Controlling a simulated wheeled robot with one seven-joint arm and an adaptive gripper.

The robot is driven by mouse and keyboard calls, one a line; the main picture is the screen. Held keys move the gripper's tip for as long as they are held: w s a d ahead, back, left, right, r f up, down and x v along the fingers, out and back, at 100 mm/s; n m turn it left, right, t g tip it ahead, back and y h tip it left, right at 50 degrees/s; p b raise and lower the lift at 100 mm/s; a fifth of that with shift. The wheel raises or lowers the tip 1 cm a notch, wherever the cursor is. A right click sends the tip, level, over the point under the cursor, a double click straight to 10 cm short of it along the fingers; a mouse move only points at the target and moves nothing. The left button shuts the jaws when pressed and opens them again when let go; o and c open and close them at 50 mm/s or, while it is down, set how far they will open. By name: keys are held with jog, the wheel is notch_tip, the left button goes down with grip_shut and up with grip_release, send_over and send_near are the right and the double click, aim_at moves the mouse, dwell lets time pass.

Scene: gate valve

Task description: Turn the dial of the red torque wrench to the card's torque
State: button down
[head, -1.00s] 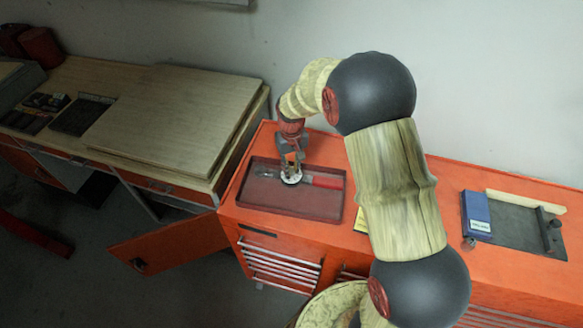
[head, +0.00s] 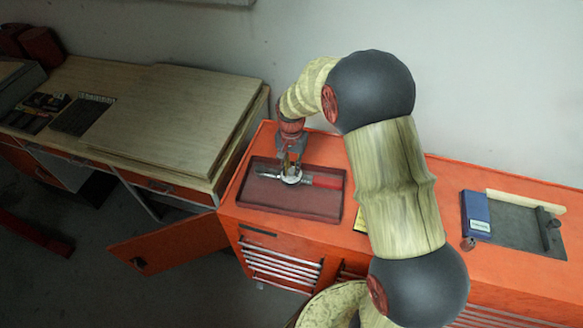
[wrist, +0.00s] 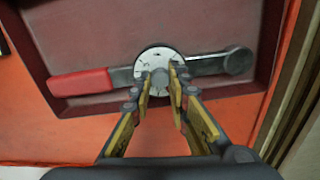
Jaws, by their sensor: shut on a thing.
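The red torque wrench lies flat in the dark red tray (head: 305,205). Its red handle (head: 328,182) points right in the head view and left in the wrist view (wrist: 80,83). Its round white dial (wrist: 150,57) has dark marks and a grey centre knob, and it also shows in the head view (head: 291,179). My gripper (wrist: 161,88) is over the dial, its yellow-padded fingers shut on the centre knob. The fingers hide the near part of the dial, and its marks are too small to read. A yellow card (head: 361,221) lies right of the tray, partly behind my arm.
The tray's raised rim surrounds the wrench on the orange cabinet (head: 430,172). A blue box (head: 476,213) and a dark mat (head: 520,230) are at the right. A wooden bench (head: 165,115) stands at the left. An orange door (head: 165,243) hangs open below.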

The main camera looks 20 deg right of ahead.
aim_at(291, 170)
dwell(0.5)
jog(key=c, duration=1.7)
grip_release()
jog(key=shift+o, duration=0.2)
notch_tip(291, 170, up, 12)
